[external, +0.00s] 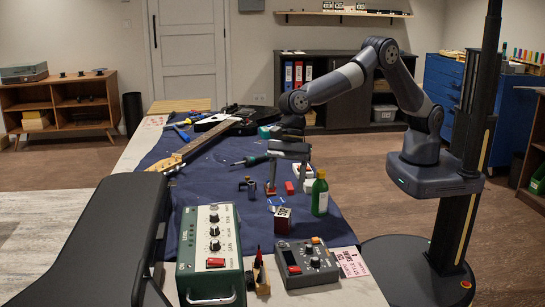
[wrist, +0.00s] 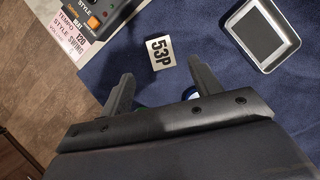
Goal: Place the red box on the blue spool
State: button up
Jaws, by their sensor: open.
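The red box (external: 282,220) stands upright on the blue mat, dark red with a pale labelled top. In the wrist view its white top (wrist: 161,52), marked "53P", lies just beyond the fingertips, between their lines. My gripper (external: 288,182) points down over the mat, open, farther back than the box. In the wrist view its two fingers (wrist: 159,76) are spread with nothing held between them. A small blue-rimmed thing, seemingly the blue spool (external: 276,203), lies just behind the box. In the wrist view a blue bit (wrist: 190,93) shows by the right finger, mostly hidden.
A green bottle (external: 320,194) stands close right of the box. A grey pedal (external: 306,264) and a green amplifier (external: 210,255) are nearer the camera. A small red block (external: 289,188) lies near the gripper. A white tray (wrist: 270,35) shows in the wrist view.

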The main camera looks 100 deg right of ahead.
aim_at(283, 211)
jog(key=x, duration=1)
jog(key=shift+w+f+p, duration=0.1)
jog(key=shift+f+p, duration=0.25)
jog(key=shift+f, duration=0.05)
jog(key=c, duration=1.2)
jog(key=r, duration=1)
jog(key=shift+d, duration=0.4)
jog(key=shift+c, duration=0.2)
jog(key=d+r+n+g+p, duration=0.2)
jog(key=d+r+n, duration=0.15)
jog(key=d, duration=0.75)
jog(key=shift+n, duration=0.55)
jog(key=f, duration=1)
jog(key=shift+s+d+f, duration=0.1)
jog(key=shift+s, duration=0.1)
